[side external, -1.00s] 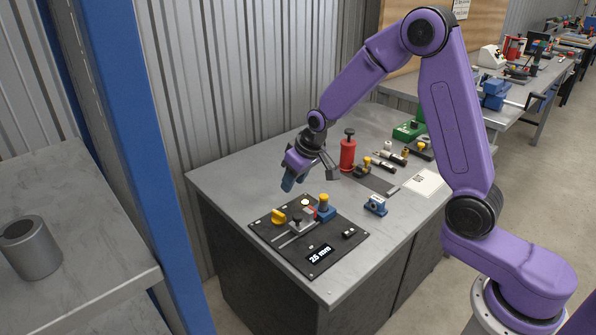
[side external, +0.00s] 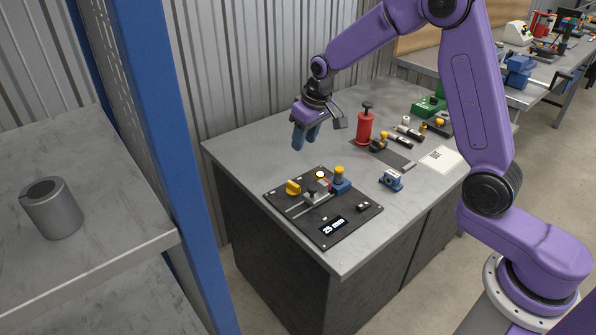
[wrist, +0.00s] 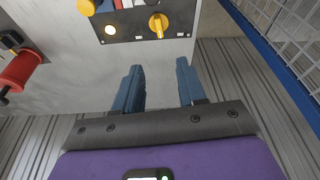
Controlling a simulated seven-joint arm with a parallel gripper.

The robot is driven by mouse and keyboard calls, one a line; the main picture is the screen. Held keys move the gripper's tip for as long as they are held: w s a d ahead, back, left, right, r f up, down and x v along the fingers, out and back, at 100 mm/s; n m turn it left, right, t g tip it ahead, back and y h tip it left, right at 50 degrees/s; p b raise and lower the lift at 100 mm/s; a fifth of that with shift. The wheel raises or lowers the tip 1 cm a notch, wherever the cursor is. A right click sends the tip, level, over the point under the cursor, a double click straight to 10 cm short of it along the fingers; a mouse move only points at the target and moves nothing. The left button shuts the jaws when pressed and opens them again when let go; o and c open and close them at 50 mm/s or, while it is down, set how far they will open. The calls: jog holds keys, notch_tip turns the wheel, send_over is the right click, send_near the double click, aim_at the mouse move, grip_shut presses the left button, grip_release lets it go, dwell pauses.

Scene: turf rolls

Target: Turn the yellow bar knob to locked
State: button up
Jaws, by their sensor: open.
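The yellow bar knob (side external: 293,187) sits on the black panel (side external: 347,228) near its left corner. In the wrist view the yellow bar knob (wrist: 158,25) is near the top, just above the gap between my fingers, its bar running roughly up and down. My gripper (side external: 305,142) is above the table's back part, over and behind the panel, clear of the knob. Its blue fingers (wrist: 158,88) are apart with nothing between them. I cannot read any lock marking by the knob.
The panel also carries a slider, a yellow-topped blue part (side external: 339,178) and a "25 mm" display (side external: 334,226). A red cylinder (side external: 365,128) stands to the right of my gripper. A small blue block (side external: 391,180) lies right of the panel. A blue post (side external: 150,140) stands at left.

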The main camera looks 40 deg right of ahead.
aim_at(293, 184)
jog(key=w+r+g, duration=0.1)
jog(key=w+g, duration=0.2)
jog(key=w, duration=0.1)
jog(key=f, duration=1.7)
jog(key=shift+w+a+f, duration=0.1)
jog(key=shift+w+a, duration=0.05)
jog(key=shift+a, duration=0.1)
grip_shut()
